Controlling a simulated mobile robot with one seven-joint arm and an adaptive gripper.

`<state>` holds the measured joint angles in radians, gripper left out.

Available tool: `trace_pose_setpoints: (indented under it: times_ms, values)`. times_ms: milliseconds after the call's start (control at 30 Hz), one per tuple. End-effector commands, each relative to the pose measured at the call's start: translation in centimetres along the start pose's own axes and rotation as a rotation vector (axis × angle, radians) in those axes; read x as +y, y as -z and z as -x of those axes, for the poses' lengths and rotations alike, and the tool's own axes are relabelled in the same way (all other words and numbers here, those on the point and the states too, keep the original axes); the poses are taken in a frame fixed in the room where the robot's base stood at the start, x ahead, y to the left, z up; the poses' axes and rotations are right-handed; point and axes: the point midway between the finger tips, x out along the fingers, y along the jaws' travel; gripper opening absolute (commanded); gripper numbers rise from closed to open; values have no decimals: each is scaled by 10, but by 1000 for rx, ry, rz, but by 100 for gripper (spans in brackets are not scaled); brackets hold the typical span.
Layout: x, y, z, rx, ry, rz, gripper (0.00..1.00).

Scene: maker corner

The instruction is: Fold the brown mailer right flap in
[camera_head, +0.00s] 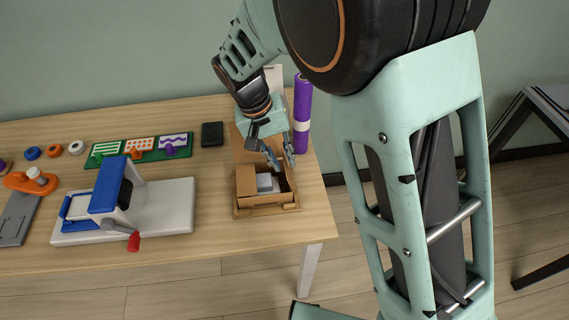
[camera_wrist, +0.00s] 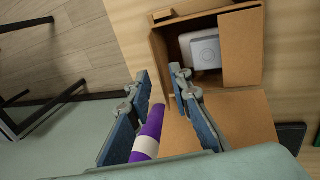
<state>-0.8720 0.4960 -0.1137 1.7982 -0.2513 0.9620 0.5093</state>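The brown mailer (camera_head: 266,202) is an open cardboard box on the right part of the table; it also shows in the wrist view (camera_wrist: 160,62). A pale grey-white item (camera_head: 265,182) lies inside it. The left flap (camera_head: 246,180) is folded in over part of the opening, and it shows in the wrist view (camera_wrist: 242,45). The lid (camera_wrist: 240,115) stands open at the back. My gripper (camera_head: 279,161) is open, at the mailer's back right corner, with its two fingers (camera_wrist: 158,73) apart near the right wall.
A purple roll with a white band (camera_head: 302,105) stands close to the right of my gripper. A black box (camera_head: 212,134) lies behind and left of the mailer. A blue and white device (camera_head: 150,210) with a red-tipped handle stands to the left. The table's right edge is near.

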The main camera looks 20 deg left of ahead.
Motion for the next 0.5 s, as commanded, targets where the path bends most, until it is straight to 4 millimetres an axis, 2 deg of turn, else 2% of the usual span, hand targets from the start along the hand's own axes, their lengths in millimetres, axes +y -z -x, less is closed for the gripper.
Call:
trace_pose_setpoints:
  times_ms: [33,200,500]
  values:
    - [0,-1,-8,-3,-2,0,19]
    - [0,0,-20,-1,0,1,19]
    - [0,0,-22,0,0,0,19]
